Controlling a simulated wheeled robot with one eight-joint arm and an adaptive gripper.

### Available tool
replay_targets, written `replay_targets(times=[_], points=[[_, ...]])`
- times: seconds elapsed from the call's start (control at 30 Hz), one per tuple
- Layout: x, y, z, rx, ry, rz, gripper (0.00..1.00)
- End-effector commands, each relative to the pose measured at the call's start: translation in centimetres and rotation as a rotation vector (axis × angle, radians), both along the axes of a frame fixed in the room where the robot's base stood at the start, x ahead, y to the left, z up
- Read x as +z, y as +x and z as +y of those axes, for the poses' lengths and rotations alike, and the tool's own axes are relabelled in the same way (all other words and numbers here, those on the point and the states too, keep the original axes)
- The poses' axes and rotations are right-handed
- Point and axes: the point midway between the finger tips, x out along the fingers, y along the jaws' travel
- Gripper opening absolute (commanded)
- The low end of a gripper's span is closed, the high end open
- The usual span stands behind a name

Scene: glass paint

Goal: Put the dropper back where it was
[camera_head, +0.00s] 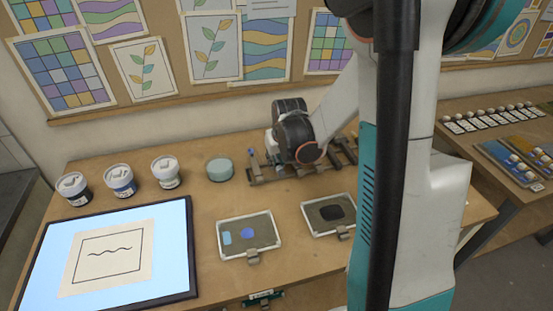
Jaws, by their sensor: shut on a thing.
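My gripper (273,150) is at the back of the wooden table, low over the left part of a dark wooden tool rack (262,181). My own wrist covers most of it, and its fingertips are hard to make out. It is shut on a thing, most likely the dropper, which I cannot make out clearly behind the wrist. The rack lies along the back of the table and has several slots. A slim tool with a blue part (251,156) stands at its left end. Other rack parts show right of my wrist.
Several lidded jars (120,180) and a round teal tub (220,169) stand left of the rack. A lit panel (180,280) with a line drawing lies front left. Two trays, one with blue paint (264,215) and one with dark paint (314,217), lie in front.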

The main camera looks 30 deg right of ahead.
Motion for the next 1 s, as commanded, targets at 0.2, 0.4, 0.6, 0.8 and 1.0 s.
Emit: replay_targets(times=[0.2,0.4,0.6,0.8,1.0], points=[[-0.02,0.01,0.0,-0.001,0.0,0.0,0.0],[-0.19,-0.01,0.0,-0.001,0.0,0.0,0.0],[-0.58,-0.04,0.01,-0.001,0.0,0.0,0.0],[-0.54,-0.05,0.01,-0.001,0.0,0.0,0.0],[-0.54,-0.05,0.01,-0.001,0.0,0.0,0.0]])
